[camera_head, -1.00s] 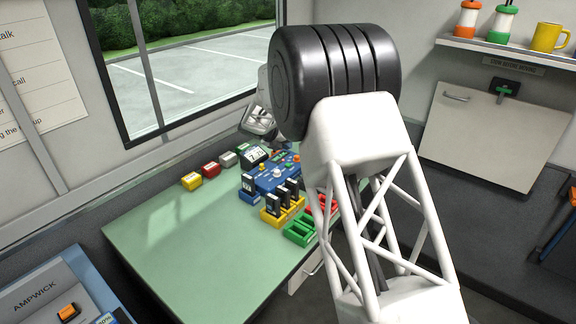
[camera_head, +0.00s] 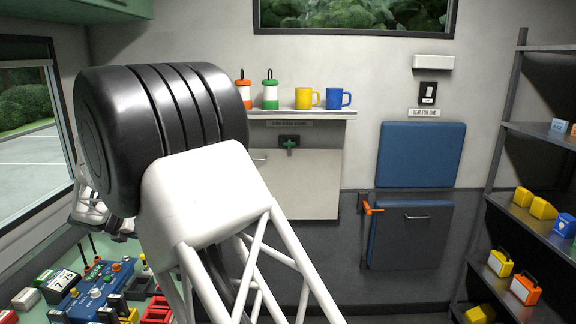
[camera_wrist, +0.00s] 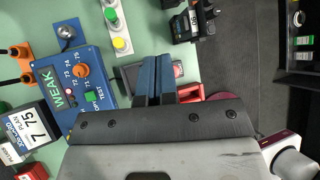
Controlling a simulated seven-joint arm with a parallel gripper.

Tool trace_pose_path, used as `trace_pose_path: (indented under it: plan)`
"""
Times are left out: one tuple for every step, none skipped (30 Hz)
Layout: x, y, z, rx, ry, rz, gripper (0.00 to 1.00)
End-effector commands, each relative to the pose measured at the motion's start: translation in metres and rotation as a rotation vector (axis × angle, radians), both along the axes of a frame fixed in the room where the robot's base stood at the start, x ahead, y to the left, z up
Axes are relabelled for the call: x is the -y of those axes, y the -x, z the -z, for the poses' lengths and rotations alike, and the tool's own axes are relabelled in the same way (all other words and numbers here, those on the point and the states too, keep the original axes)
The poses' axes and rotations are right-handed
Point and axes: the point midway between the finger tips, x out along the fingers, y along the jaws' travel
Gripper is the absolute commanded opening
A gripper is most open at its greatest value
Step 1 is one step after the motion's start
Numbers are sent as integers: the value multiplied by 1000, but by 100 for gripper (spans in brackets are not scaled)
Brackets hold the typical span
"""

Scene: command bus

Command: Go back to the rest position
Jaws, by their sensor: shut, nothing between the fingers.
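My gripper (camera_wrist: 157,75) shows in the wrist view with its two blue-grey fingers together and nothing between them. It is over the green desk (camera_wrist: 148,22), beside the blue tester box (camera_wrist: 85,75), whose display reads WEAK. A dark item with a red part lies partly hidden behind the fingers. In the head view, my gripper is at the far left, largely hidden by my arm, so its fingertips are unclear. The tester (camera_head: 92,290) is below it there. The rest position is not marked in either view.
A red holder (camera_wrist: 190,92) lies close to the fingers. A black device (camera_wrist: 185,28) is near the desk edge, with dark floor (camera_wrist: 240,60) beyond. In the head view, a wall shelf (camera_head: 300,114) holds mugs and bottles, and a rack (camera_head: 540,135) stands at the right.

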Motion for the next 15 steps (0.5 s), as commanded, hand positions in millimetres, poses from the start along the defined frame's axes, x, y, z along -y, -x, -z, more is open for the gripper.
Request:
trace_pose_path:
  plan:
    - [20, -3, -11, 3, -29, 45, 0]
    - [30, -3, -15, 3, -44, 71, 0]
    - [44, -4, -22, 5, -67, 107, 0]
    - [54, -4, -26, 7, -84, 136, 0]
    - [64, -4, -31, 8, -100, 161, 0]
    - [77, -4, -37, 11, -121, 198, 0]
    - [88, -4, -42, 12, -138, 226, 0]
    - [98, -4, -46, 14, -155, 252, 0]
    - [111, -3, -51, 17, -176, 288, 0]
    - [121, -3, -56, 19, -193, 316, 0]
    - [131, -2, -60, 21, -208, 343, 0]
    - [144, 0, -65, 24, -230, 379, 0]
    - [154, 1, -70, 26, -245, 407, 0]
    - [164, 2, -73, 29, -261, 435, 0]
    - [177, 4, -78, 32, -282, 471, 0]
